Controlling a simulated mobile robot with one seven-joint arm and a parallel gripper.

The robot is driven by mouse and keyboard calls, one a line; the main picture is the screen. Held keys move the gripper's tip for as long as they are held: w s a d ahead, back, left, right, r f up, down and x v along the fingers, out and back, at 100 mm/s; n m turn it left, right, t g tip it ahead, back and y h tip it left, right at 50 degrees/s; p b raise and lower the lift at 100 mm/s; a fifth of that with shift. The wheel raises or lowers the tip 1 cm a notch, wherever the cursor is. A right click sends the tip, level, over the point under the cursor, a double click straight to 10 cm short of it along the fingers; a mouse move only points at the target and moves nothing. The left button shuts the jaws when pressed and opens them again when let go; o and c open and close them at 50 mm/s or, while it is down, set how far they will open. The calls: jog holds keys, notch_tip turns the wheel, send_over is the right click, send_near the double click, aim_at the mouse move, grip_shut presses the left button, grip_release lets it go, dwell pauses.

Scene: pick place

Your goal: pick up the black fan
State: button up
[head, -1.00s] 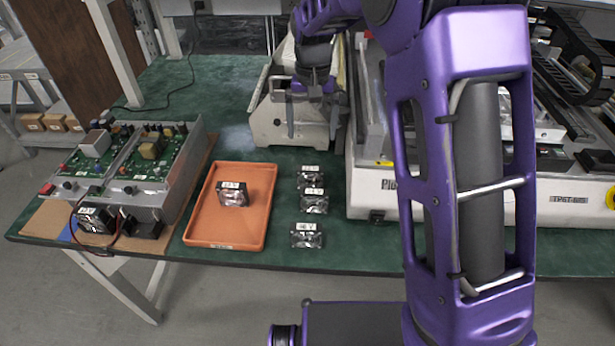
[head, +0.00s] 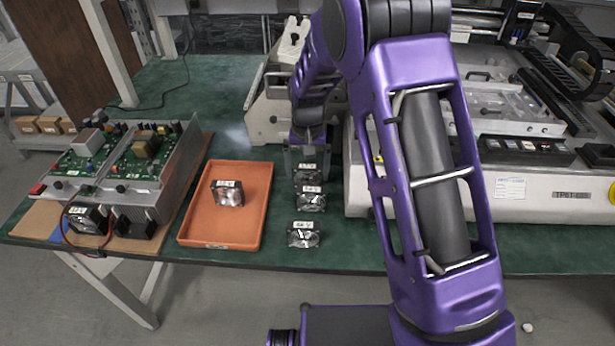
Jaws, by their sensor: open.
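Three small black fans with white labels stand in a column on the green table: a far fan (head: 306,175), a middle fan (head: 311,201) and a near fan (head: 303,236). Another fan (head: 228,194) sits in the orange tray (head: 253,233). My gripper (head: 307,167) is open and points down at the far fan, with its fingers at or just behind that fan's top. I cannot tell whether they touch it. The far fan is partly hidden by the middle fan and my gripper.
A metal chassis with green circuit boards (head: 120,165) stands at the left, with more fans at its front. A beige machine (head: 265,115) is behind my gripper. A large white machine (head: 540,190) fills the right. Green table (head: 345,250) is bare right of the near fan.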

aim_at(308, 166)
notch_tip(308, 166, down, 2)
jog(key=c, duration=1.1)
notch_tip(308, 166, up, 10)
jog(key=shift+f+p, duration=0.1)
jog(key=shift+p, duration=0.65)
jog(key=shift+c, duration=0.2)
jog(key=shift+r+p, duration=1.7)
jog(key=shift+r, duration=0.7)
